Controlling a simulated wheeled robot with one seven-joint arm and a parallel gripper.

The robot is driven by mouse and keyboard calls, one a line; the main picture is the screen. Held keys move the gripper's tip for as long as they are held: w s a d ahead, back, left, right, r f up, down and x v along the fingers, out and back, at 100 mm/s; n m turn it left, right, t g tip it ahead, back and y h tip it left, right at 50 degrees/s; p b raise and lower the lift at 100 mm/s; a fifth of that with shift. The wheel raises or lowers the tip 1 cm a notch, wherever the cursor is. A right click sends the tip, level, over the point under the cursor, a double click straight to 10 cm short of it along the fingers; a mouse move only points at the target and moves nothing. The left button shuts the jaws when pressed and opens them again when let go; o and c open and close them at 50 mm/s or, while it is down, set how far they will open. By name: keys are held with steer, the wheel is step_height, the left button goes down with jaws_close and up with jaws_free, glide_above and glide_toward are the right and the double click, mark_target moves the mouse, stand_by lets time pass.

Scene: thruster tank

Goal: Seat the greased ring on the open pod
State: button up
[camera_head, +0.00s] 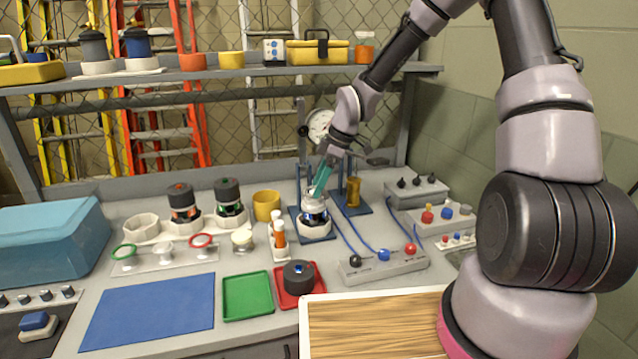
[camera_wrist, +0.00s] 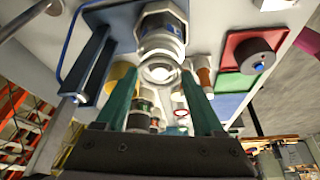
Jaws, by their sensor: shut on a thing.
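The open pod (camera_head: 314,221) stands upright in a white collar on a blue stand, with blue on its body. It also shows in the wrist view (camera_wrist: 162,34). My gripper (camera_head: 318,194) is tilted over the pod's top, its teal fingers (camera_wrist: 153,76) shut on a pale round piece (camera_wrist: 160,71) at the pod's mouth. I cannot tell whether this piece is the greased ring or whether it touches the pod. A green ring (camera_head: 124,252) and a red ring (camera_head: 201,240) lie on a clear rack, with a bare white post (camera_head: 163,250) between them.
A black cap (camera_head: 298,276) sits in a red tray beside an empty green tray (camera_head: 247,297). Two capped pods (camera_head: 183,203) stand left of a yellow cup (camera_head: 266,206). Small tubes (camera_head: 279,236) stand near the blue stand. A gauge (camera_head: 320,124) rises behind. The blue mat (camera_head: 150,310) is clear.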

steer(key=shift+f, duration=0.55)
steer(key=o, duration=1.3)
steer(key=v, duration=1)
steer(key=shift+d+r, duration=0.2)
steer(key=shift+r, duration=0.15)
